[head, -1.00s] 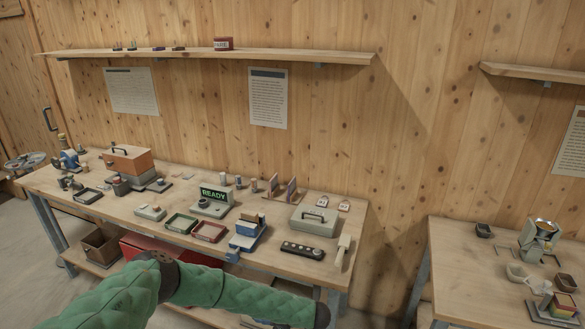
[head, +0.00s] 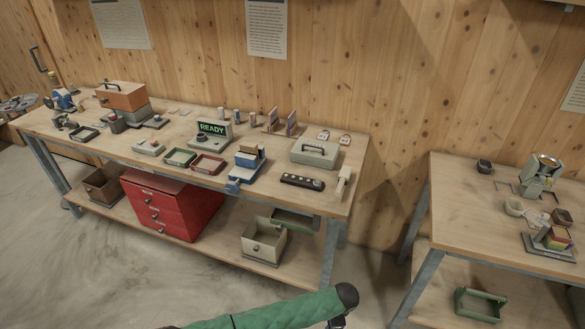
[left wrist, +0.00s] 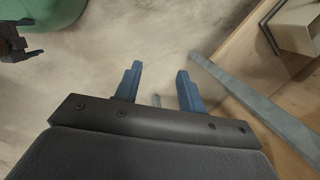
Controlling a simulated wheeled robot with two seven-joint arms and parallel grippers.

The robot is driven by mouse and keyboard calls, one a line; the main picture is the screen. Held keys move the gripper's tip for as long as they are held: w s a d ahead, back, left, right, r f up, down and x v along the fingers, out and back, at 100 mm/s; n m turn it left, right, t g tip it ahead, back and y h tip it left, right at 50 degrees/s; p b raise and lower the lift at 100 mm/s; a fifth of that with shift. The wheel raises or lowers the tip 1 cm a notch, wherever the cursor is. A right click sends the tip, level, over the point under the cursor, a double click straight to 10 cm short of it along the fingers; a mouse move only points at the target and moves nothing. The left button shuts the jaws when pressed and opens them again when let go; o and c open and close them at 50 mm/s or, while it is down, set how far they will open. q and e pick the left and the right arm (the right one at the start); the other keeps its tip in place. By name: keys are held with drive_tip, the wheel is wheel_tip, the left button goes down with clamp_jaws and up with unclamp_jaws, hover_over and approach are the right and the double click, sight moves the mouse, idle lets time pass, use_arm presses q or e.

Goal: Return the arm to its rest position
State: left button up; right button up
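My left arm, in a green padded sleeve, lies along the bottom edge of the head view and ends in a dark joint. The gripper itself is mostly cut off by that edge. In the left wrist view my left gripper (left wrist: 157,85) has its two blue fingers apart, with nothing between them. Bare floor shows below them.
The long workbench (head: 335,203) stands ahead, with a red drawer cabinet (head: 170,209) and a cream bin (head: 264,243) on its lower shelf. A second bench (head: 460,215) stands at the right. Concrete floor (head: 110,270) is clear at the lower left.

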use_arm(q)
drive_tip(key=s+a+f+n+h+b, duration=0.2)
drive_tip(key=s+a+f+n, duration=0.25)
drive_tip(key=f, duration=0.35)
drive_tip(key=s+a+f+n+h+b, duration=0.2)
drive_tip(key=s+a+f+n, duration=0.15)
drive_tip(key=s+f, duration=0.4)
drive_tip(key=s+a+f+n+b, duration=0.1)
drive_tip(key=s+a+f+n, duration=0.1)
drive_tip(key=s+a+f, duration=0.3)
drive_tip(key=s+a+f+n+y+b, duration=0.1)
drive_tip(key=s+a+f, duration=0.4)
drive_tip(key=a, duration=0.6)
drive_tip(key=s+a+f+n+b, duration=0.1)
drive_tip(key=s+a+f+n, duration=0.2)
drive_tip(key=s+a, duration=0.3)
drive_tip(key=shift+s+a+f+n+t+y, duration=0.3)
drive_tip(key=shift+s+a+f+n+t, duration=0.1)
drive_tip(key=shift+a+f, duration=0.6)
use_arm(e)
drive_tip(key=w+a+r, duration=0.3)
drive_tip(key=w+r, duration=0.2)
drive_tip(key=w, duration=0.5)
drive_tip(key=shift+w+a+r, duration=0.15)
use_arm(q)
drive_tip(key=shift+r, duration=0.1)
use_arm(e)
drive_tip(key=shift+w, duration=0.1)
use_arm(q)
drive_tip(key=shift+o, duration=0.2)
